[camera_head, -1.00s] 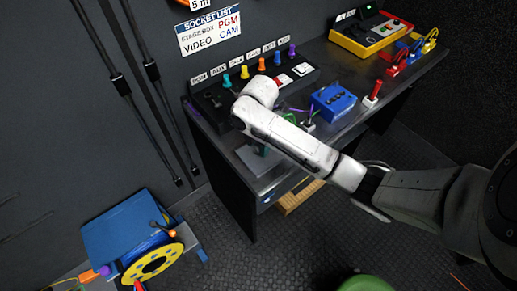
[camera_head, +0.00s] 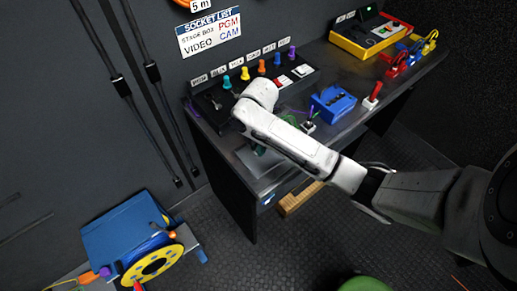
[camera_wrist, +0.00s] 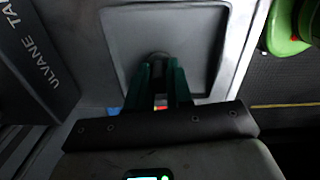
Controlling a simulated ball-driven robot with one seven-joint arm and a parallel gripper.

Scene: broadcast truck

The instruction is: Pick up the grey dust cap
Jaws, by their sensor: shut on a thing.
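My gripper (camera_wrist: 158,66) has dark green fingers that point at a shallow grey tray (camera_wrist: 203,42) in the wrist view. The fingers are close together on a small dark, rounded grey piece, the dust cap (camera_wrist: 158,55), at their tips. The fingers hide most of the cap, and I cannot tell whether it touches the tray. In the head view my gripper (camera_head: 259,150) is over the grey tray (camera_head: 246,161) at the desk's front left corner, below my white arm. The cap is hidden there.
A panel with coloured plugs (camera_head: 262,68) runs along the back of the desk. A blue box (camera_head: 332,102) and a red-handled plug (camera_head: 373,92) stand to the right. A yellow cable reel (camera_head: 152,266) is low at the left. Green stool-like seat (camera_head: 366,284) at bottom.

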